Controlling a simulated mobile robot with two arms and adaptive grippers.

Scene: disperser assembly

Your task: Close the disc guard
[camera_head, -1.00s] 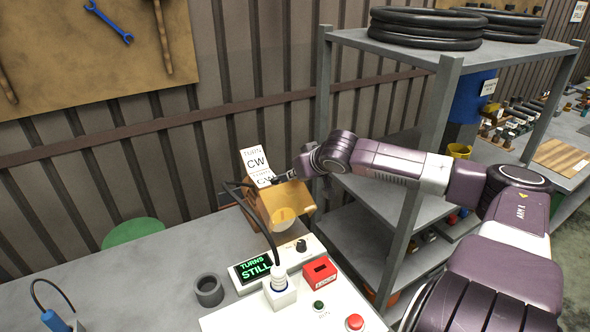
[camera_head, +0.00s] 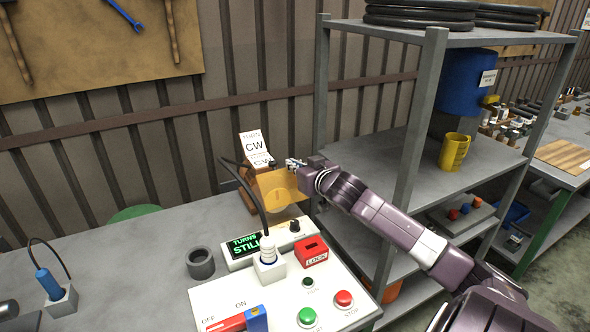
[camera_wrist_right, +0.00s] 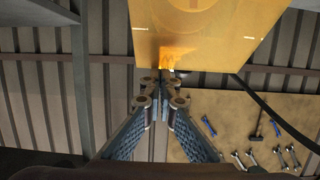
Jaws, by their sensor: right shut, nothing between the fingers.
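The disc guard (camera_head: 281,189) is a see-through amber panel with a pale round mark, at the back of the bench beside the "CW" sign. It also shows in the right wrist view (camera_wrist_right: 205,35), filling the upper middle. My right gripper (camera_head: 293,163) is at the guard's upper edge. In the right wrist view its fingertips (camera_wrist_right: 165,74) are shut together with nothing between them, right at the panel's edge; I cannot tell whether they touch it. The disc behind the guard is not clearly visible. My left gripper is not in view.
A white control panel (camera_head: 275,293) with buttons, a red lock block (camera_head: 312,251) and a display reading "TURNS STILL" (camera_head: 248,245) stands in front of the guard. A grey ring (camera_head: 201,263) sits left of it. A metal shelf (camera_head: 408,150) stands close on the right.

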